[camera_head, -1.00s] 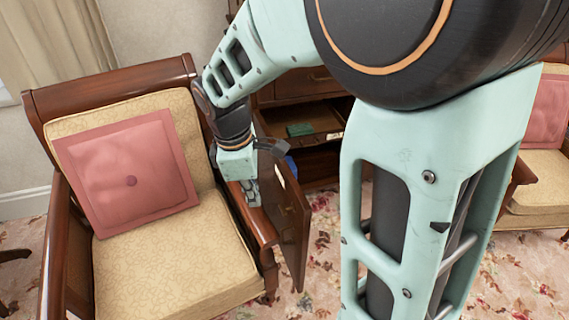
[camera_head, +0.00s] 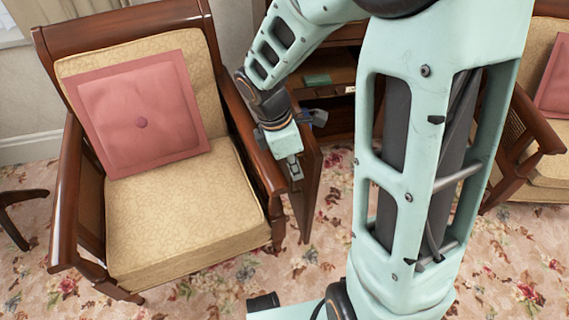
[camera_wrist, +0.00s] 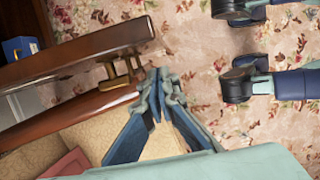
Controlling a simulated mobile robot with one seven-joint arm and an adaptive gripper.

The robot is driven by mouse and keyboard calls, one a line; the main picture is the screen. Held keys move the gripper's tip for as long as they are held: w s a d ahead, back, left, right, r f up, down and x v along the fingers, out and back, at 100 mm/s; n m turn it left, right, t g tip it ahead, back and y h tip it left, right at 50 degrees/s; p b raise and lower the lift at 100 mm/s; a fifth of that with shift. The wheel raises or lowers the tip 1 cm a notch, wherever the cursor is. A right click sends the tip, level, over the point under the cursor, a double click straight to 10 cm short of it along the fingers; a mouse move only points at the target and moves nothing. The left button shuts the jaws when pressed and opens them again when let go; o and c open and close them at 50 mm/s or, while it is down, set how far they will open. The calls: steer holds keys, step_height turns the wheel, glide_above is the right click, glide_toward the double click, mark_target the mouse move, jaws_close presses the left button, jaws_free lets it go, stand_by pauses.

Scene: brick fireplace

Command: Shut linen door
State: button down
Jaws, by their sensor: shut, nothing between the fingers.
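The linen door is a dark brown wooden panel (camera_head: 306,195), standing open from the cabinet (camera_head: 340,120) and seen nearly edge-on beside the armchair. In the wrist view the door (camera_wrist: 85,50) runs in from the left, and a brass handle (camera_wrist: 122,76) shows on its near side. My gripper (camera_head: 295,172) is between the right armrest and the door, close to the door's chair-side face. In the wrist view my gripper (camera_wrist: 158,78) has its fingertips together, empty, just right of the handle. I cannot tell whether it touches the door.
The armchair (camera_head: 180,210) with a pink cushion (camera_head: 140,112) stands left of the door, its right armrest (camera_head: 255,140) very close. A green object (camera_head: 317,79) lies inside the cabinet. A second armchair (camera_head: 545,140) stands at the right. Flowered carpet (camera_head: 315,250) is clear in front of the door.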

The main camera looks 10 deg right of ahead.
steer(key=shift+d, duration=1.15)
steer(key=shift+d+r, duration=0.1)
